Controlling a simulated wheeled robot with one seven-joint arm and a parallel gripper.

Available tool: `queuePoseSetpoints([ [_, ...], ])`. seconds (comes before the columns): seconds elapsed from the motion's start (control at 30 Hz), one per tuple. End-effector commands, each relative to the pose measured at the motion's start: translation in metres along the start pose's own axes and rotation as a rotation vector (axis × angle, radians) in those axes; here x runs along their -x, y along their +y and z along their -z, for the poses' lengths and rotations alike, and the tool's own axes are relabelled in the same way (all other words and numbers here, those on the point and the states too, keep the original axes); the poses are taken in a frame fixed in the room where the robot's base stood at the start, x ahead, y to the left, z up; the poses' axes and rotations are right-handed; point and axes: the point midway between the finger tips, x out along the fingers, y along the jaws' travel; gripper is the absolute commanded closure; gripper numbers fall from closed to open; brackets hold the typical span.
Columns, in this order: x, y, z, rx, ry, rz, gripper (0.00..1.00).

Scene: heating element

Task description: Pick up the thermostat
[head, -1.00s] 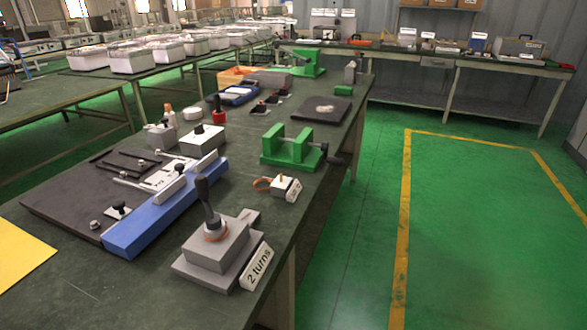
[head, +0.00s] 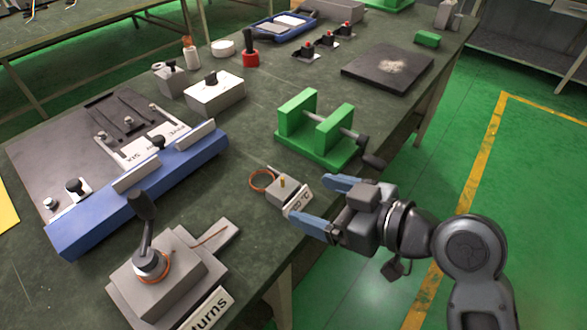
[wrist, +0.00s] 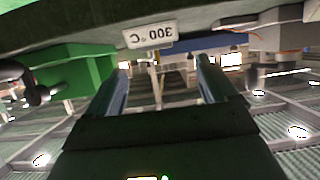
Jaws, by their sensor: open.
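The thermostat (head: 280,192) is a small grey-white block with a brass pin on top, a copper-coloured loop at its left and a white label reading 300 °C. It sits near the table's right edge. My gripper (head: 309,199) is open and empty, with blue fingers pointing left at the labelled side. One fingertip is behind and one in front of the label, and whether they touch the block is unclear. In the wrist view, the upside-down 300 °C label (wrist: 150,34) lies ahead, between the fingers in the picture. The block's body is mostly hidden there.
A green vise-like clamp (head: 320,135) stands just behind the thermostat. A grey block with a black lever (head: 160,278) stands at front left, and a blue bar fixture (head: 140,190) is further left. The green floor right of the table is open.

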Motion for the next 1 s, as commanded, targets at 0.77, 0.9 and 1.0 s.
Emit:
queuePoseSetpoints([
  [0.77,-0.076,0.006,0.001,0.000,-0.002,0.000,0.15],
  [0.9,-0.076,0.006,0.000,0.000,-0.001,0.000,0.15],
  [1.0,-0.076,0.007,0.001,0.000,-0.001,0.000,0.23],
])
